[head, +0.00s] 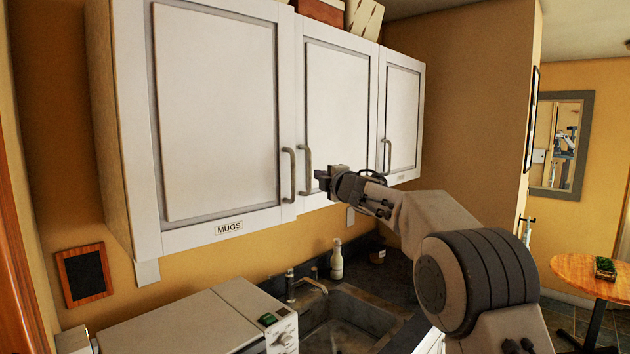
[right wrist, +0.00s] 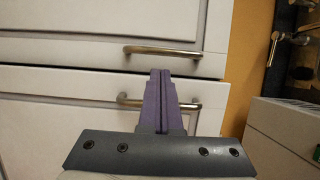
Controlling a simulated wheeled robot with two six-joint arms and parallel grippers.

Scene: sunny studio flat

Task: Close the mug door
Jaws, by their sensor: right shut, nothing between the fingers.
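My right gripper (head: 319,181) is shut and empty, in front of the door seam near the handles. In the right wrist view its fingers (right wrist: 159,76) overlap the mug handle; contact is unclear. My left gripper is not in view.
The middle door (head: 337,100) with its own handle (head: 307,170) adjoins on the right, then a third door (head: 403,110). Below are a white appliance (head: 190,325), a tap (head: 310,285), a sink (head: 350,315) and a bottle (head: 337,260). A round table (head: 580,275) stands far right.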

